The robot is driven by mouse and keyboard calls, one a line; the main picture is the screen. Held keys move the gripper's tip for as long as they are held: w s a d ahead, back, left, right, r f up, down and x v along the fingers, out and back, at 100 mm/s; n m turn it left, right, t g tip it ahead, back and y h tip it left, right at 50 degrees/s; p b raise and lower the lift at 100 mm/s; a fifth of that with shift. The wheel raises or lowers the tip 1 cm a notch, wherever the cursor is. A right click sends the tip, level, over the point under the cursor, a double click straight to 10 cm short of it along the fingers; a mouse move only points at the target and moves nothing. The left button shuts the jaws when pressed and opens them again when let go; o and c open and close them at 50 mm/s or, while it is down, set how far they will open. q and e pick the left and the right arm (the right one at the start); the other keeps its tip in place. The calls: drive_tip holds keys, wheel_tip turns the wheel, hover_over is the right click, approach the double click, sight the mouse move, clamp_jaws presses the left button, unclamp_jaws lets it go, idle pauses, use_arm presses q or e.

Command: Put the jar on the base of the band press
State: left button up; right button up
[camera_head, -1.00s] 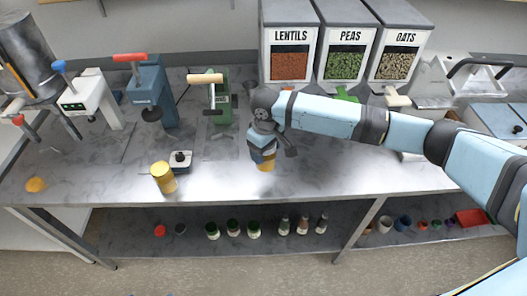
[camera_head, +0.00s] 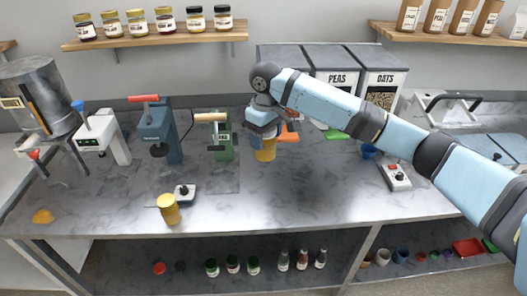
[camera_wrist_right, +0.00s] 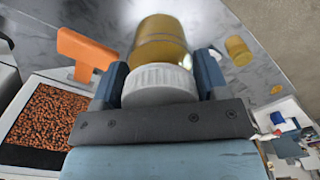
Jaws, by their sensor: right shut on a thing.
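My right gripper (camera_head: 264,135) is shut on a jar (camera_head: 265,150) with amber contents. In the right wrist view the jar (camera_wrist_right: 160,42) sits between the two fingers (camera_wrist_right: 160,78), its ribbed white lid toward the gripper. In the head view it is just right of the green press (camera_head: 221,140) with a wooden handle, apart from it. A blue press (camera_head: 158,135) with a red handle and a white press (camera_head: 101,138) with a blue knob stand farther left. I cannot read which one is the band press. My left gripper is not in view.
A second yellow jar (camera_head: 168,209) and a small scale-like device (camera_head: 184,193) stand toward the table front. An orange scoop (camera_head: 289,133) is close right of the held jar. Food bins (camera_head: 330,60) stand behind my right arm.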

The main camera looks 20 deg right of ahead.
drive_tip(key=shift+r, duration=0.6)
drive_tip(key=s+f+m, duration=0.2)
drive_tip(key=s+f, duration=0.2)
drive_tip(key=s, duration=0.4)
drive_tip(key=s+f+m, duration=0.3)
drive_tip(key=s+f, duration=0.1)
drive_tip(key=s, duration=0.5)
drive_tip(key=shift+s+d+f+m, duration=0.15)
drive_tip(key=shift+d+f+m, duration=0.2)
drive_tip(key=shift+d, duration=0.1)
